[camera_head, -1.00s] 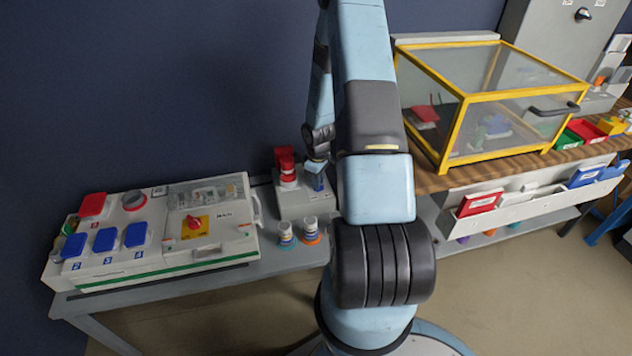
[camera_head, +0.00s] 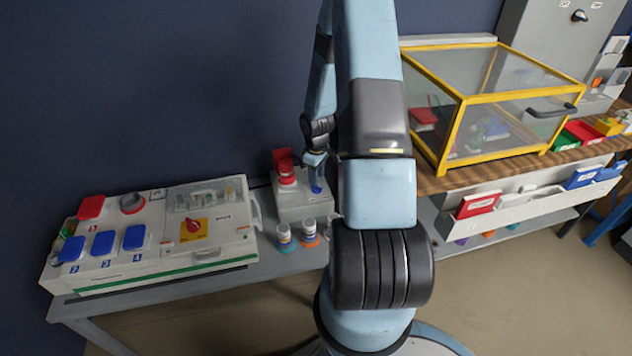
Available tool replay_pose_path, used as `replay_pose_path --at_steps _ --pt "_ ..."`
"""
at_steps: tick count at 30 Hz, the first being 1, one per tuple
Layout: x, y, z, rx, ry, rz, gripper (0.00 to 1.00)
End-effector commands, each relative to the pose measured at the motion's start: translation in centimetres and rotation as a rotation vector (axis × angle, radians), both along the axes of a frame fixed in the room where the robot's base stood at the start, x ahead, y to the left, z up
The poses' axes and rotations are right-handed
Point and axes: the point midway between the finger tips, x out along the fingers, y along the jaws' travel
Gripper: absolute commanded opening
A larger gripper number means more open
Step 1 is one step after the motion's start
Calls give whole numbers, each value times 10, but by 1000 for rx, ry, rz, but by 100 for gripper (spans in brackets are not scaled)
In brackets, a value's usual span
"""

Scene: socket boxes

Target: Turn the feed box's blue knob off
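A small grey box (camera_head: 300,208) stands on the bench behind the arm. It carries a red connector (camera_head: 285,168) on the left and a small blue part (camera_head: 316,188) on the right, which may be the blue knob. No label saying feed box can be read. My gripper (camera_head: 315,168) is over the blue part, beside the red connector, and partly hidden by my own arm. The view is too small to tell whether its fingers are open or touch the blue part.
A large white socket box (camera_head: 150,262) with blue and red lids and a red-yellow switch (camera_head: 193,227) stands left. Two small bottles (camera_head: 284,236) (camera_head: 309,232) stand in front of the grey box. A yellow-framed clear case (camera_head: 461,127) stands right. The floor in front is clear.

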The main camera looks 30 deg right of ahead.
Motion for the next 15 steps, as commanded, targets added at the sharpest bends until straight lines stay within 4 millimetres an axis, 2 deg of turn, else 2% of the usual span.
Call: replay_pose_path --at_steps 9,15 --pt "2 -1 58 -2 -5 -2 38" --pt "2 0 85 -1 -3 -1 38"
